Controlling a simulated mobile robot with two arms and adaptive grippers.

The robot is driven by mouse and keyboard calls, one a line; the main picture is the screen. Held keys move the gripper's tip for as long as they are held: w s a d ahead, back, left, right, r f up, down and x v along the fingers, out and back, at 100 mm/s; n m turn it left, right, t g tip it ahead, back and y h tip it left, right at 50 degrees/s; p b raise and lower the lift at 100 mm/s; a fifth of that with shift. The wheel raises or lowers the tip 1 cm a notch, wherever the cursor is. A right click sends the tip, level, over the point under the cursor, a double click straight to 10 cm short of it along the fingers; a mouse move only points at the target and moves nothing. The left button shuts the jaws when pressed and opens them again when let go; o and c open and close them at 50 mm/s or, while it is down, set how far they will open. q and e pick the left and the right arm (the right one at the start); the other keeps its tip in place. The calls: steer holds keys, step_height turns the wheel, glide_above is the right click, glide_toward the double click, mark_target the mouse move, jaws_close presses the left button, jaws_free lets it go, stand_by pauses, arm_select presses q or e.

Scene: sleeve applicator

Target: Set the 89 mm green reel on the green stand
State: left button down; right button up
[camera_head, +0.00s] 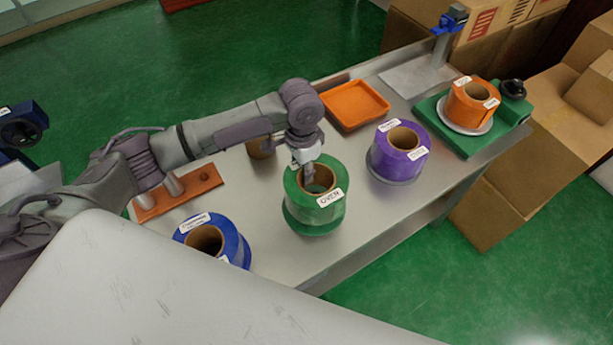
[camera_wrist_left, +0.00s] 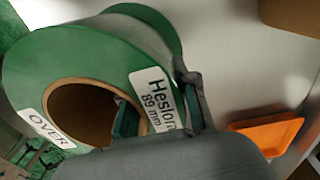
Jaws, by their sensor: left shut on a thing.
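The green reel (camera_head: 327,215) is at the middle of the table, with a brown core and white labels. One label in the left wrist view reads "Heslora 89 mm" on the reel (camera_wrist_left: 95,70). My left gripper (camera_head: 308,180) is shut on the reel's wall, with one finger inside the core and one outside. The green stand (camera_head: 313,231) shows as a darker round rim just below the reel; it also shows behind it in the left wrist view (camera_wrist_left: 158,20). I cannot tell whether reel and stand touch. My right gripper is not in view.
A purple reel (camera_head: 411,165) stands to the right and a blue reel (camera_head: 237,245) to the lower left. An orange reel (camera_head: 462,108) sits on a green machine (camera_head: 452,134).

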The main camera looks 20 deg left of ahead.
arm_select(q)
steer(key=shift+w+a+f, duration=0.15)
steer(key=shift+w+f, duration=0.05)
steer(key=shift+w, duration=0.15)
steer(key=shift+f+p, duration=0.3)
steer(key=shift+f, duration=1.55)
steer(key=c, duration=1.3)
jaws_free()
steer(key=shift+s+f, duration=0.1)
steer(key=shift+f, duration=0.15)
steer(key=shift+c, duration=0.2)
steer(key=o, duration=0.5)
steer(key=shift+c, duration=0.2)
steer(key=shift+r, duration=0.1)
step_height(320, 180, up, 12)
steer(key=shift+a+r+b, duration=0.1)
steer(key=shift+b, duration=0.25)
